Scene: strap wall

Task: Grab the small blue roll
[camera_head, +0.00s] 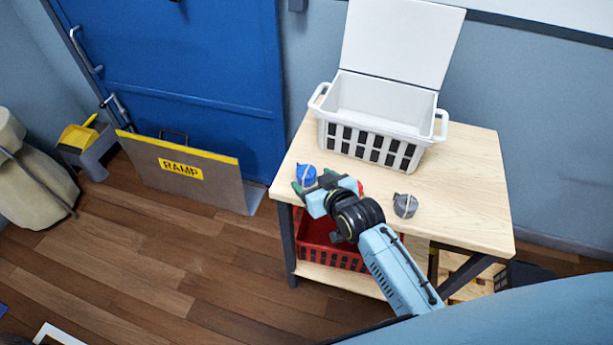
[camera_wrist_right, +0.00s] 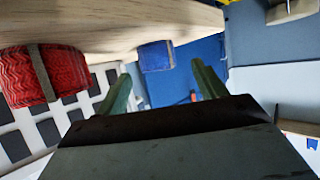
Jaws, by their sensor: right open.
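The small blue roll (camera_head: 306,174) stands near the left edge of the wooden table, with a pale band around it. In the right wrist view, which is upside down, the blue roll (camera_wrist_right: 156,56) shows beyond and between my green fingers, nearer the left one. My right gripper (camera_head: 313,183) is open and empty at the table's front left, just in front of the roll. Its fingers also show in the right wrist view (camera_wrist_right: 161,76). I cannot tell whether a finger touches the roll. My left gripper is not in view.
A red roll (camera_wrist_right: 42,75) sits close by, mostly hidden behind my right gripper in the head view. A grey roll (camera_head: 405,205) lies to the right. A white lidded basket (camera_head: 372,139) stands behind on the table (camera_head: 465,190). A red crate (camera_head: 338,252) is on the lower shelf.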

